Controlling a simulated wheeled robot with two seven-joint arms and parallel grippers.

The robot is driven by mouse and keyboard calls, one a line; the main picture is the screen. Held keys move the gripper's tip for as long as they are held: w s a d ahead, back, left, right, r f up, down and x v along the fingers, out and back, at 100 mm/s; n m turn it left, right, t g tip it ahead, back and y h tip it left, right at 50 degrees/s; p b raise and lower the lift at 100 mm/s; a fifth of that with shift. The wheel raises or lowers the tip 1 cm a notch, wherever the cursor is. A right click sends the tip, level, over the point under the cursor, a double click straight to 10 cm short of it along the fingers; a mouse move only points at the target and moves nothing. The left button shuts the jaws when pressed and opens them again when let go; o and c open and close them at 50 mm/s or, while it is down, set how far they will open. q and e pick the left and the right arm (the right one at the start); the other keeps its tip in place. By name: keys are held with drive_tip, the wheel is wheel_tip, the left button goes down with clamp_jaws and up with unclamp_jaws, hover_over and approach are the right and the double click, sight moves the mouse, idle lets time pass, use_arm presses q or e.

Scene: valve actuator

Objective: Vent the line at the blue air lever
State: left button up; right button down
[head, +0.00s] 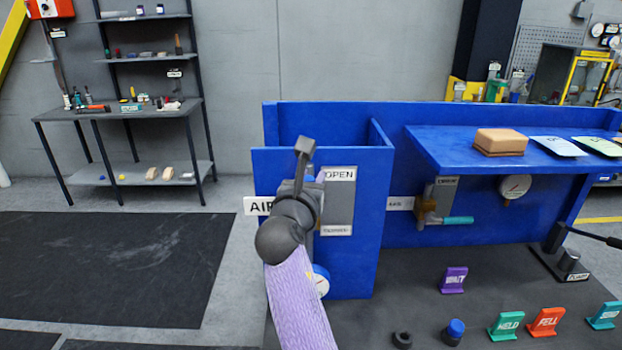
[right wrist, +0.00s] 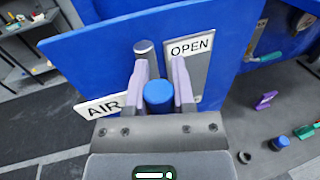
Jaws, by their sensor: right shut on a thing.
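The blue air lever (right wrist: 158,95) shows its round blue end between the two pale purple fingers of my right gripper (right wrist: 160,88) in the right wrist view. The fingers are shut on it, one on each side. In the head view my right gripper (head: 318,178) is in front of the blue panel, and its wrist hides most of the lever. The AIR sign (head: 257,206) is partly covered by my arm. A grey OPEN plate (head: 340,200) stands just right of the gripper, with a smaller unreadable label at its bottom. My left gripper is not in view.
A gauge (head: 321,282) below is partly hidden by my arm. To the right are a teal-handled valve (head: 457,220), another gauge (head: 515,188) and a blue shelf (head: 450,155) with a tan block (head: 500,141). Several coloured tags, including a purple one (head: 453,281), stand on the dark bench top.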

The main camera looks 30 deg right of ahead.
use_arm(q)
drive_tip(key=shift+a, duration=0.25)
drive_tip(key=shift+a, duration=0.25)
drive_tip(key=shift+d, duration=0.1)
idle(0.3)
